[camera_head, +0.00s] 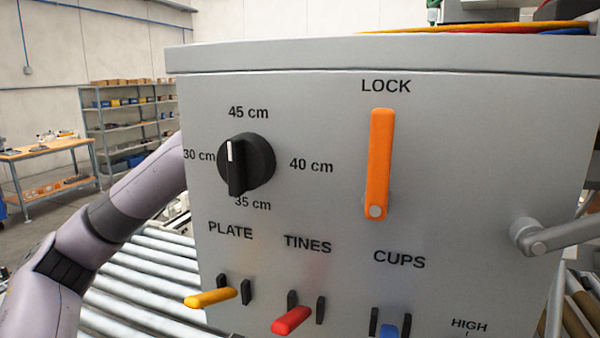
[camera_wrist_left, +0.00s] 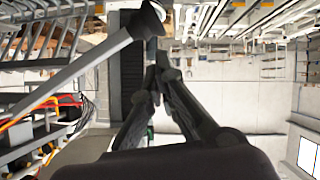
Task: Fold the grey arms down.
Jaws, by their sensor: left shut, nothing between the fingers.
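In the head view a grey lever-like arm (camera_head: 562,236) sticks out to the right from a round pivot on the grey control box (camera_head: 300,190). In the left wrist view a long grey bar (camera_wrist_left: 85,72) slants up to a dark, wider end near the top middle. I cannot tell whether it is one of the grey arms. My left gripper (camera_wrist_left: 157,72) is shut and empty, its fingertips just below and right of that bar end in the picture; contact cannot be told. In the head view my left arm passes behind the box, hiding the gripper. My right gripper is out of view.
The box carries a black dial (camera_head: 262,162), an upright orange LOCK lever (camera_head: 380,150), and yellow (camera_head: 210,298), red (camera_head: 291,320) and blue (camera_head: 389,331) switches. A roller conveyor (camera_head: 150,275) runs behind it. A workbench (camera_head: 45,152) and shelves (camera_head: 125,120) stand farther back left.

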